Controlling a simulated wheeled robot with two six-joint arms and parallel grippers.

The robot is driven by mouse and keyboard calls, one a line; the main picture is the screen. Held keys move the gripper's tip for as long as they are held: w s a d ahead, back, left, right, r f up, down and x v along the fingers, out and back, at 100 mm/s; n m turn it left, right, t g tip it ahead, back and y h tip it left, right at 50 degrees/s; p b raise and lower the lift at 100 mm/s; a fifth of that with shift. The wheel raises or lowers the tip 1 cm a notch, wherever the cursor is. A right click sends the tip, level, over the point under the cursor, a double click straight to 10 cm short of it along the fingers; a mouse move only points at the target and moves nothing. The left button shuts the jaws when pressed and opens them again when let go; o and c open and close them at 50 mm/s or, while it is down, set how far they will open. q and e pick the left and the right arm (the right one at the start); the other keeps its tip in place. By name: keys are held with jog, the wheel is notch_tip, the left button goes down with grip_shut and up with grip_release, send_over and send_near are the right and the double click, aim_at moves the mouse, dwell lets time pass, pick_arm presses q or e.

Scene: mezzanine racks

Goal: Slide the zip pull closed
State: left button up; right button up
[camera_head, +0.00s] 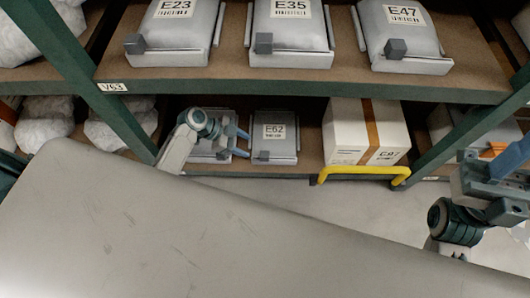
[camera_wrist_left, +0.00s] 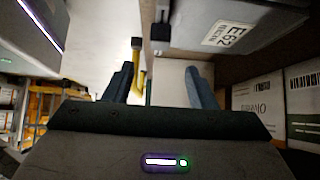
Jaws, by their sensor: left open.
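My left gripper (camera_head: 241,142) reaches to the lower shelf, open, its two blue fingers spread beside the grey pouch E62 (camera_head: 274,142). A small dark block (camera_head: 263,155), seemingly a zip pull, sits at that pouch's front left. Another grey pouch (camera_head: 205,157) lies to its left, mostly hidden by my left arm. In the left wrist view the open left gripper (camera_wrist_left: 158,80) has nothing between its fingers, and pouch E62 (camera_wrist_left: 215,25) is beyond them with a dark block (camera_wrist_left: 160,32) at its edge. My right gripper (camera_head: 505,160) is at the right edge, partly cut off; its jaw state is unclear.
Pouches E23 (camera_head: 177,25), E35 (camera_head: 290,30) and E47 (camera_head: 405,30) lie on the upper shelf (camera_head: 225,75) with dark blocks at their fronts. A white carton (camera_head: 345,135) stands right of E62 behind a yellow rail (camera_head: 360,170). A green upright (camera_head: 110,110) is left of my left arm.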

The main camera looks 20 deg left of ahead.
aim_at(265, 154)
pick_arm(q)
jog(key=b+x, duration=0.2)
jog(key=x, duration=0.8)
jog(key=shift+d+f+b, duration=0.15)
jog(key=shift+b, duration=0.15)
grip_shut()
